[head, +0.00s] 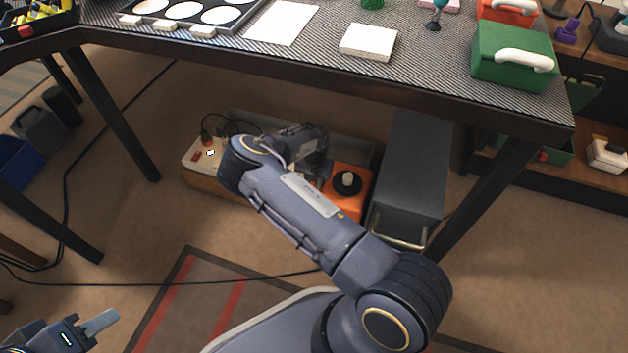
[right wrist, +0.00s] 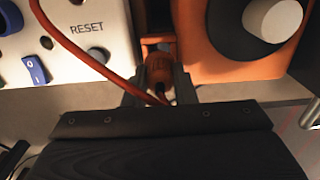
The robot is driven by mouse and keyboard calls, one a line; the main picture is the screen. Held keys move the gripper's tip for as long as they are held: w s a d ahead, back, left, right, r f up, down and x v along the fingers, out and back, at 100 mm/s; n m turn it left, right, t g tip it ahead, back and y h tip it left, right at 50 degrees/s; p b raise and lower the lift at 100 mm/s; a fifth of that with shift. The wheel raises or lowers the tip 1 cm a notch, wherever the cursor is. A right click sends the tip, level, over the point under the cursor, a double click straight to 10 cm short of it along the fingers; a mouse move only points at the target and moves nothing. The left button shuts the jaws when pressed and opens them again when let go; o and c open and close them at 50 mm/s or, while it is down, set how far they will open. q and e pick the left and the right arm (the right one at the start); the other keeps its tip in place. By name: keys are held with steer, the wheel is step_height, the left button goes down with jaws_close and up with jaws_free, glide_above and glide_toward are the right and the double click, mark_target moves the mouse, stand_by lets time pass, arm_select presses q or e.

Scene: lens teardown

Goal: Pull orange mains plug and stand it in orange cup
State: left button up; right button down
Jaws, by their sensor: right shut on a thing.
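In the right wrist view my right gripper (right wrist: 158,80) is shut on the orange mains plug (right wrist: 158,67), one dark finger on each side. The plug's orange cord (right wrist: 85,55) runs from it to the upper left. A small orange holder (right wrist: 158,39) shows just behind the plug; I cannot tell whether it is the orange cup, or whether the plug touches it. In the head view my right wrist hides the plug and fingertips. My left gripper (head: 98,323) is at the lower left, far from the plug; I cannot tell how wide it is.
A white panel (head: 191,160) with switches lies left under the bench. An orange box (head: 347,208) with a black-and-white knob stands right of my right gripper, beside a dark grey cabinet (head: 410,165). The bench edge (head: 330,85) hangs above. A black cable (head: 190,283) crosses the floor.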

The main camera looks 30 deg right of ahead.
steer(key=shift+f+b, duration=1.5)
steer(key=shift+b, duration=0.1)
stand_by(0.5)
